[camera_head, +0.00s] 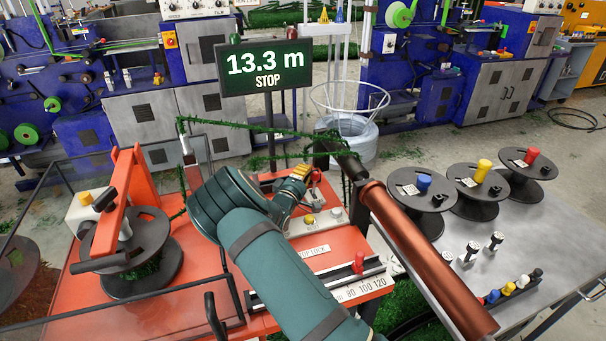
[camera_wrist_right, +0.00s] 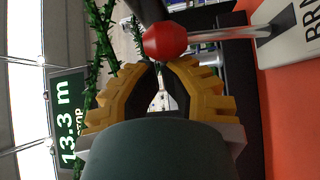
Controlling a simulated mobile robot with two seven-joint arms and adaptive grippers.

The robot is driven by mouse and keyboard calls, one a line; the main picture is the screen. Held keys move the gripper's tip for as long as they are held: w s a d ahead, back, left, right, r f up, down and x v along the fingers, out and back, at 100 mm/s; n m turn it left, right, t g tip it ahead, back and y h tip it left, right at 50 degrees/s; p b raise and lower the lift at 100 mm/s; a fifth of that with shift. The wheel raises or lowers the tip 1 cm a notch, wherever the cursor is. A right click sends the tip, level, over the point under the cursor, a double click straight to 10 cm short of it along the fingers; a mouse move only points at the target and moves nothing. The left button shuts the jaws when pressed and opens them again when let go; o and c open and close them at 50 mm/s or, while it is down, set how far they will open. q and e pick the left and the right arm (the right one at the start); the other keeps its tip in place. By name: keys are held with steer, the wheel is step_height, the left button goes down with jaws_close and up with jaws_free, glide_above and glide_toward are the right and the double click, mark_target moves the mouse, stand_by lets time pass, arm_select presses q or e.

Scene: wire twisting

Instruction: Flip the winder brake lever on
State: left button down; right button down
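The brake lever is a bright rod with a red ball knob (camera_wrist_right: 165,41). Its rod runs to a pale plate with partly visible lettering "BRA" (camera_wrist_right: 300,28) in the right wrist view. In the head view the knob (camera_head: 316,175) shows small, just right of my right gripper (camera_head: 300,176). My right gripper (camera_wrist_right: 168,68) has yellow fingers, partly open with a narrow gap between the tips. The knob is right at the fingertips; I cannot tell whether they touch it. Nothing is gripped. My left gripper is out of view.
A sign (camera_head: 265,66) reads 13.3 m, STOP. Green twisted wire (camera_head: 245,125) runs close by the gripper. A copper-coloured tube (camera_head: 430,262) lies right of my arm. A black spool (camera_head: 130,250) stands left under an orange arm. Several spools sit on the grey table (camera_head: 420,240).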

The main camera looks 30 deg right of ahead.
steer(key=shift+s, duration=0.25)
steer(key=shift+w, duration=0.1)
step_height(320, 180, up, 10)
stand_by(0.4)
steer(key=shift+r, duration=0.1)
stand_by(0.4)
